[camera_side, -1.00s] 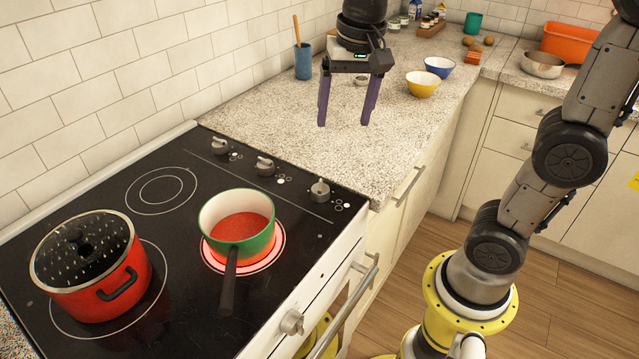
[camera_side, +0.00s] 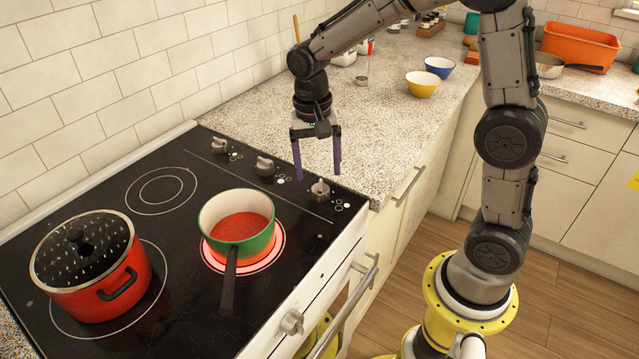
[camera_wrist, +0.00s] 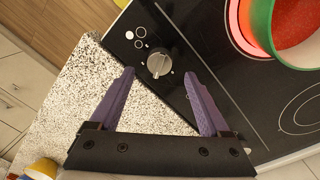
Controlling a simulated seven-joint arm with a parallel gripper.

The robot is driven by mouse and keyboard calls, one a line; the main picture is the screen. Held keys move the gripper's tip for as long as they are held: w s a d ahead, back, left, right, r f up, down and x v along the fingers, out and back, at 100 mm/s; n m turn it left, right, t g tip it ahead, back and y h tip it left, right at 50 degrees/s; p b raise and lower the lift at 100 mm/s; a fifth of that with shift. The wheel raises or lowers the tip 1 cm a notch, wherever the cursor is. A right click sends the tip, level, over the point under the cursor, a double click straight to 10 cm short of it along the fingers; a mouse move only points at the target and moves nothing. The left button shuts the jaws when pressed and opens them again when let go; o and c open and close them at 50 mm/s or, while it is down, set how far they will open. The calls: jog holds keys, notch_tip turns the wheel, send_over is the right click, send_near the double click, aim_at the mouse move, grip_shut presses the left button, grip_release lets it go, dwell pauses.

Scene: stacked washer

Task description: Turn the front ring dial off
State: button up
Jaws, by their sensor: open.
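Three grey dials stand in a row on the black cooktop's right side. The front dial (camera_side: 319,190) is nearest the cooktop's front edge. It also shows in the wrist view (camera_wrist: 159,64), with its grip bar seen from above. My gripper (camera_side: 318,176) is open and empty, pointing down, with its purple fingertips close to the front dial. In the wrist view my gripper (camera_wrist: 159,73) has one finger to each side of the dial in the picture. I cannot tell whether the tips touch it. The ring (camera_side: 279,257) under the green saucepan (camera_side: 257,245) glows red.
A red pot (camera_side: 118,280) stands on the cooktop's left ring. The saucepan's dark handle (camera_side: 229,285) points to the front. The middle dial (camera_side: 264,166) and rear dial (camera_side: 219,145) lie farther back. A yellow bowl (camera_side: 422,88) and blue bowl (camera_side: 439,67) stand on the counter.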

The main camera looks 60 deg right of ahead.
aim_at(319, 185)
jog(key=shift+s+d+f, duration=0.1)
jog(key=shift+d+f, duration=0.05)
jog(key=shift+f, duration=2.4)
grip_shut()
